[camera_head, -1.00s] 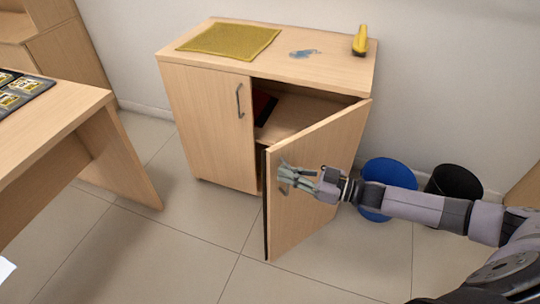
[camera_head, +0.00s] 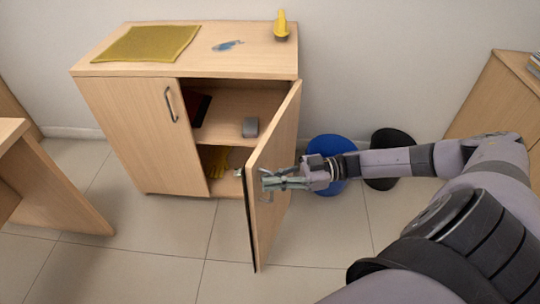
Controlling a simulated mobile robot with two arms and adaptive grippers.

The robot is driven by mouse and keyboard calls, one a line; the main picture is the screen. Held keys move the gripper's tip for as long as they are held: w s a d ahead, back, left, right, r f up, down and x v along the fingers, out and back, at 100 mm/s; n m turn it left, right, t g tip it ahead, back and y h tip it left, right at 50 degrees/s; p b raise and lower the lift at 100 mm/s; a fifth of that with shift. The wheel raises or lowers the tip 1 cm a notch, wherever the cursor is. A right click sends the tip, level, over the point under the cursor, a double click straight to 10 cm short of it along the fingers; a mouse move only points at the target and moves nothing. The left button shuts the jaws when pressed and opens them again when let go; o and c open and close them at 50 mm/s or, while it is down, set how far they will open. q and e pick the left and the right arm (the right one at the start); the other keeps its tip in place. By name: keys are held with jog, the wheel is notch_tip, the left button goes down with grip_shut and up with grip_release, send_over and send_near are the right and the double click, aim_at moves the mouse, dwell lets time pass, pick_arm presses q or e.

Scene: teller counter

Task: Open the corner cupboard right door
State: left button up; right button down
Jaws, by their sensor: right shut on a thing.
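The corner cupboard (camera_head: 141,129) is a light wood cabinet against the wall. Its right door (camera_head: 278,145) stands well open, swung out toward me, and shows shelves inside. Its left door (camera_head: 141,140) is closed and has a metal handle (camera_head: 171,104). My left gripper is not in view.
On top lie a yellow mat (camera_head: 146,43), a blue item (camera_head: 227,45) and a yellow object (camera_head: 281,26). A blue bin (camera_head: 331,149) and a black bin (camera_head: 393,150) stand right. A desk (camera_head: 50,190) is left.

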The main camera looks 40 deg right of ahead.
jog(key=c, duration=2)
grip_release()
jog(key=shift+r, duration=0.1)
jog(key=v, duration=1.2)
